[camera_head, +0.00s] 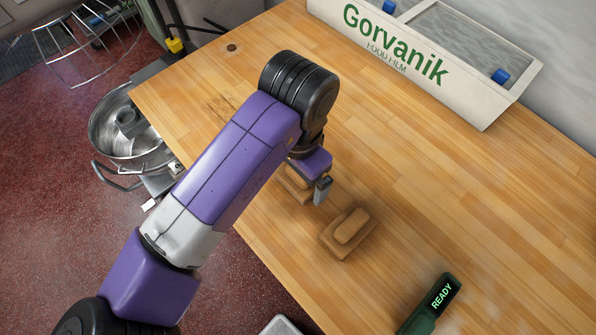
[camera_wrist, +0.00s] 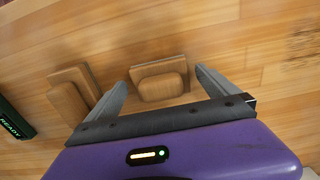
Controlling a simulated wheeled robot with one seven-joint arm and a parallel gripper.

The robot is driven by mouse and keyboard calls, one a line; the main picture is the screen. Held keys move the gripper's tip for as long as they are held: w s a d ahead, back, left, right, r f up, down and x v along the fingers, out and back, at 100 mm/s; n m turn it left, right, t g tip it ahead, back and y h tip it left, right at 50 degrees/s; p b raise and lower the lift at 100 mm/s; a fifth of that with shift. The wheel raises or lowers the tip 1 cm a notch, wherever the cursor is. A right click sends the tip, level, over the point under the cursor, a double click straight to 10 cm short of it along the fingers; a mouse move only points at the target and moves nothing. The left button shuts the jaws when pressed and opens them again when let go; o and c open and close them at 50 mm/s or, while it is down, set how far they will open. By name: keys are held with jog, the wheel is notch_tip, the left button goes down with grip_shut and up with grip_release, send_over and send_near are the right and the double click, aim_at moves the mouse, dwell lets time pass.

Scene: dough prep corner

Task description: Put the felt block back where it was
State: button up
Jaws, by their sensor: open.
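Two similar tan, wood-looking pieces stand on the table, each a rounded block on a squarish base. I cannot tell by look which is the felt block. One block (camera_head: 351,226) sits on its base (camera_head: 333,246) in the open; both show left of my fingers in the wrist view (camera_wrist: 68,104). The other block (camera_wrist: 161,88) and its base (camera_wrist: 158,67) are between and just beyond my open fingers in the wrist view. In the head view this second piece (camera_head: 291,184) is partly hidden by my gripper (camera_head: 322,190). My gripper is open; contact cannot be told.
A green device reading READY (camera_head: 436,303) lies on the table at lower right. A white Gorvanik food film box (camera_head: 400,55) stands at the back. A metal bowl (camera_head: 112,125) is beyond the table's left edge.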

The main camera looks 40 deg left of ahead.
notch_tip(320, 180, up, 12)
jog(key=b, duration=0.1)
jog(key=shift+s, duration=0.1)
dwell(0.8)
